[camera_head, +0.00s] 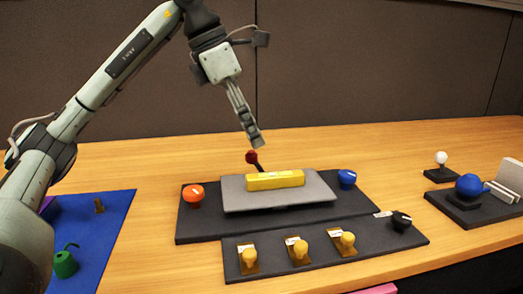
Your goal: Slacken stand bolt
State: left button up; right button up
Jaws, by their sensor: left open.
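My left gripper (256,139) points down, fingers open, just above a red ball-topped lever (252,157) behind the grey tilted plate (236,195). Its fingers look edge-on, with nothing seen between them. A yellow bar (276,180) lies on the plate's upper part. On the dark base panel (195,227), an orange knob (194,194) stands left of the plate and a blue knob (347,178) right of it; both carry small white labels. I cannot tell which part is the stand bolt. My right gripper is not in view.
A front dark strip (312,263) carries several yellow knobs (300,248) and a black knob (401,220). At right are a blue ball (469,186) on a dark board and a white ball-topped stick (441,158). A blue mat (92,232) with a green object (65,264) lies left.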

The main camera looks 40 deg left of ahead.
aim_at(401, 221)
jog(key=k+l, duration=1.2)
jog(key=l, duration=0.15)
